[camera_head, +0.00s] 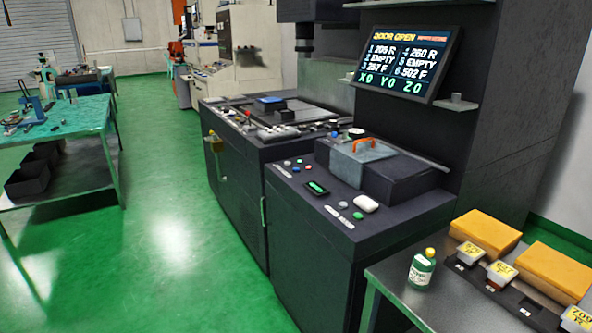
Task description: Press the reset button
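The dark machine's front console (388,218) carries several small round buttons. The labels are too small to read, so I cannot tell which button is reset. A small green-lit display (317,187) and a white rounded object (366,204) are also on the console. Neither of my grippers is in view.
A screen (407,64) above reads "DOOR OPEN". At the right front, a table (398,291) holds a green bottle (422,270), yellow boxes and tagged blocks. A workbench (95,115) stands left; the green floor between is clear.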

